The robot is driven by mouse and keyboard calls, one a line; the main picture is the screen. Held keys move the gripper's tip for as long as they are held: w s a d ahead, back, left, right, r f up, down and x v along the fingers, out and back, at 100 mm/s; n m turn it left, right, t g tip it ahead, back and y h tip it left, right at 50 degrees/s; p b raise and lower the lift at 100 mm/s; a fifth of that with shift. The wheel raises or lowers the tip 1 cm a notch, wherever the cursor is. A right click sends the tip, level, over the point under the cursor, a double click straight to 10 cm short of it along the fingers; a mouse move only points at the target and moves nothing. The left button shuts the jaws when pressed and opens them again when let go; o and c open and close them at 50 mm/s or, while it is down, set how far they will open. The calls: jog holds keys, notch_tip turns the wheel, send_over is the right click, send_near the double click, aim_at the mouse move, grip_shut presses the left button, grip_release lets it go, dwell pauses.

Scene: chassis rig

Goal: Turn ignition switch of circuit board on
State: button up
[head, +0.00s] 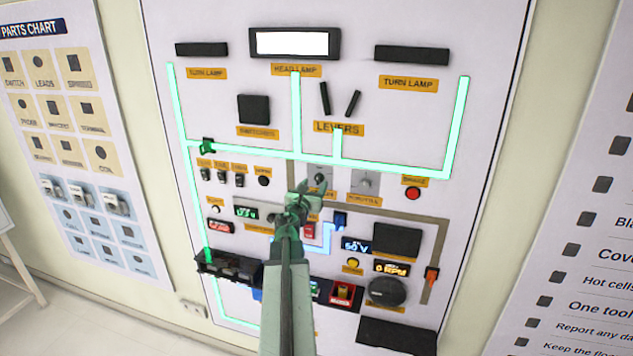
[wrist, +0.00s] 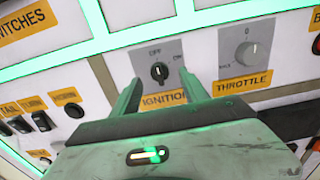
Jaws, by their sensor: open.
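The circuit board (head: 225,100) is a white upright panel with glowing green lines. The ignition switch (wrist: 159,72) is a black rotary knob on a grey plate marked OFF and ON, above an orange IGNITION label (wrist: 165,99). Its pointer mark looks turned toward OFF. My gripper (wrist: 160,85) is open, with one finger on each side of the knob in the wrist view and apart from it. In the head view my gripper (head: 312,192) reaches up in front of the ignition plate (head: 320,175) and hides its lower part.
The throttle knob (wrist: 247,55) sits right of the ignition plate. A row of small black switches (head: 222,178) and a round black button (head: 264,181) lie to the left. A red button (head: 413,193) is further right. Levers (head: 338,100) stand above.

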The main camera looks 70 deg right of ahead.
aim_at(318, 180)
jog(key=d, duration=0.4)
jog(key=shift+w, duration=0.15)
grip_shut()
jog(key=shift+a, duration=0.1)
jog(key=m, duration=0.5)
jog(key=shift+m, duration=0.4)
jog(key=m, duration=0.6)
dwell(0.4)
